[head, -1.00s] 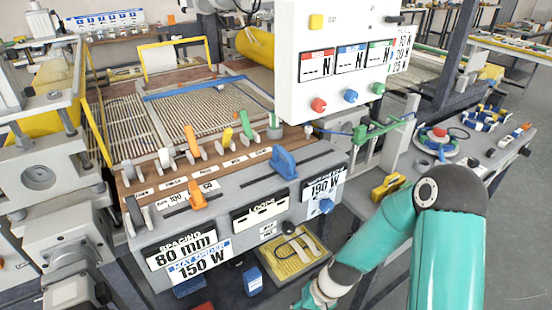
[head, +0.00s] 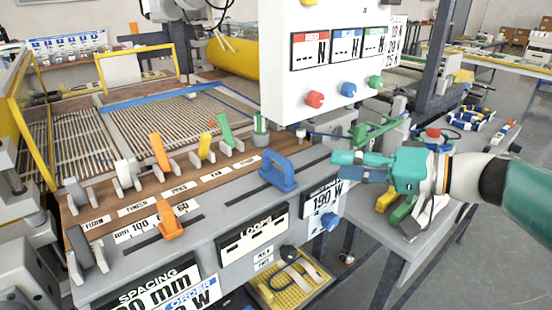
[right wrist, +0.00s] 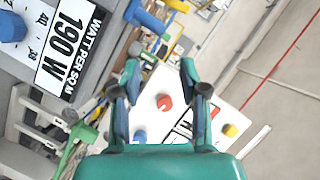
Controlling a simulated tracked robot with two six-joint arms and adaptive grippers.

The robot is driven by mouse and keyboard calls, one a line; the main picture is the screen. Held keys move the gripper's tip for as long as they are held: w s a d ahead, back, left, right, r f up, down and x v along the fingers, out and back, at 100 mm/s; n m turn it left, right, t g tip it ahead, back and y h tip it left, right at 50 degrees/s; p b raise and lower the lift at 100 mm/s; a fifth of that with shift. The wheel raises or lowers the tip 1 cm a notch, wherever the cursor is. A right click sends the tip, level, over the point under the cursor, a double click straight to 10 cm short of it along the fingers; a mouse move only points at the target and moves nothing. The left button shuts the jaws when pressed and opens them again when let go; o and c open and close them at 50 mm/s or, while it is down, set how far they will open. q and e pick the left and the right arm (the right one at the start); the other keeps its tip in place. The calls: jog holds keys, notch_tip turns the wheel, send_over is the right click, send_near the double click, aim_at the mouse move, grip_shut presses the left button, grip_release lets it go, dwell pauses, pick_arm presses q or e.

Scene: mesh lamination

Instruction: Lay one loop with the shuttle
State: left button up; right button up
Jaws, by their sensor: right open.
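A blue upright handle (head: 279,172), which looks like the shuttle's grip, stands on the grey slotted rail at the front of the machine. My right gripper (head: 340,164) is right of it, clearly apart, pointing left beside the machine's right end. In the right wrist view the right gripper (right wrist: 160,75) is open, with nothing between its fingers. A blue piece (right wrist: 146,17), probably the same handle, shows beyond the fingers at the top. The mesh bed (head: 190,115) with its many strands lies behind the lever row. The loops display (head: 253,235) shows dashes. My left gripper is not seen.
A white panel (head: 283,75) with red, blue and green knobs hangs over the machine's right side. A green bracket (head: 376,131) stands behind my right gripper. Orange, yellow and green levers line the wooden strip. A yellow tray (head: 290,287) sits below the front.

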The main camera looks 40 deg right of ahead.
aim_at(278, 160)
jog(key=p+x, duration=0.2)
jog(key=x, duration=1.2)
jog(key=shift+w+a+f, duration=0.15)
jog(key=shift+w+f, duration=0.05)
jog(key=shift+w, duration=0.05)
jog(key=shift+c, duration=0.3)
grip_shut()
